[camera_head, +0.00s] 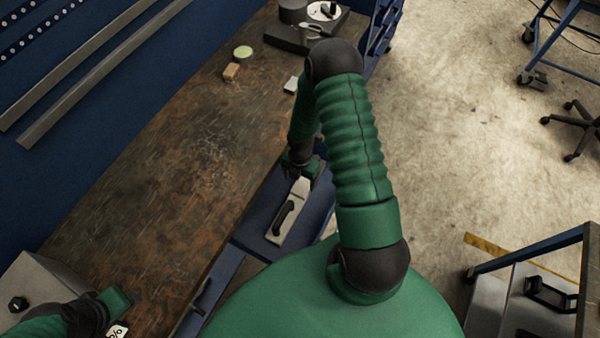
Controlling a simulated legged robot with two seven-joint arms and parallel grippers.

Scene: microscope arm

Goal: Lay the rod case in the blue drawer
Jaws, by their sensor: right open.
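The rod case, a light grey flat case (298,196) with a black handle, lies lengthwise within the outline of the open blue drawer (262,204) at the bench's front. I cannot see its underside. My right gripper (314,171) is open just beyond the case's far end; whether it touches the case is unclear. My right arm hides part of the drawer's right side. My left gripper (124,302) is at the lower left, over the near part of the bench, and its jaws are not clear.
The worn brown bench top (170,190) is mostly clear. A grey metal box (40,290) stands at its near left. A small wooden block (231,72), a round tin (243,53) and a dark microscope base (300,35) are at the far end. Open floor (450,130) lies right.

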